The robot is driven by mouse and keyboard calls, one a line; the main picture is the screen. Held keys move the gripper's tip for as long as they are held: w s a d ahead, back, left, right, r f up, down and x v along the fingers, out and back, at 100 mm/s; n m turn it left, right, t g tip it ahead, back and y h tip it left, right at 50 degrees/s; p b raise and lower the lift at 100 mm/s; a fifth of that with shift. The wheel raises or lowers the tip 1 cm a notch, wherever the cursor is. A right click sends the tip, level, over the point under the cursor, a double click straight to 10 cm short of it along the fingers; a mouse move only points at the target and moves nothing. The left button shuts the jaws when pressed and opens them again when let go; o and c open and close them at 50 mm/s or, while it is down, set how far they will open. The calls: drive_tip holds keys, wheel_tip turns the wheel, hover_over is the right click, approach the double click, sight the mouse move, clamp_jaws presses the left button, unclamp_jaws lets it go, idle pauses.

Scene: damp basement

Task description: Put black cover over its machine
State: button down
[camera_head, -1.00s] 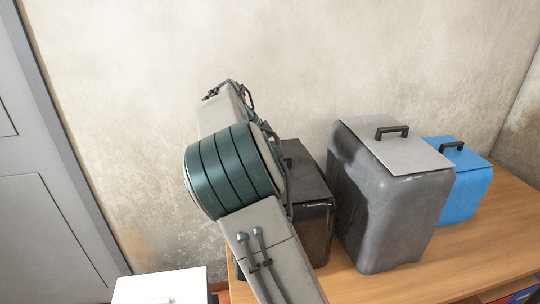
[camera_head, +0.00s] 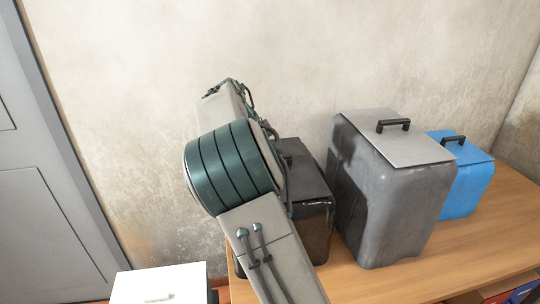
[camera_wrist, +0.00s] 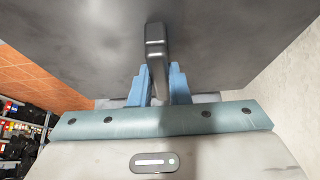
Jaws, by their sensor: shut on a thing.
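The black cover (camera_head: 312,182) is a dark, glossy box shape with a handle on top. It stands on or just above the wooden table, left of the grey cover, partly hidden by my arm. In the wrist view my gripper (camera_wrist: 159,86) has its blue fingers shut on a dark handle (camera_wrist: 155,42) on a broad dark top (camera_wrist: 235,45). The gripper is hidden behind my arm in the head view. The cover's machine cannot be made out, and I cannot tell whether the cover's lower edge touches the table.
A tall grey cover (camera_head: 390,200) stands close to the right, with a blue cover (camera_head: 468,190) beyond it. The wooden table (camera_head: 440,265) is bare in front of them. A white box (camera_head: 180,277) is at the lower left. A wall stands behind; shelves (camera_wrist: 22,135) show in the wrist view.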

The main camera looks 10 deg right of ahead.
drive_tip(key=shift+f, duration=0.2)
drive_tip(key=c, duration=1.3)
unclamp_jaws()
drive_tip(key=p+v, duration=0.1)
drive_tip(key=v, duration=1.3)
drive_tip(key=s+d+f+n+y, duration=0.4)
drive_tip(key=s+d+n, duration=0.3)
drive_tip(key=s+d, duration=0.35)
drive_tip(key=s+a+f+n+t+y, duration=0.1)
drive_tip(key=s+f+n, duration=0.4)
drive_tip(key=s, duration=0.5)
drive_tip(key=s+a+f+n+t+y, duration=0.1)
drive_tip(key=s+f+n, duration=0.4)
drive_tip(key=s, duration=0.6)
drive_tip(key=shift+a+f+n+t, duration=0.15)
drive_tip(key=shift+a+n+t, duration=0.15)
drive_tip(key=shift+n+t, duration=0.1)
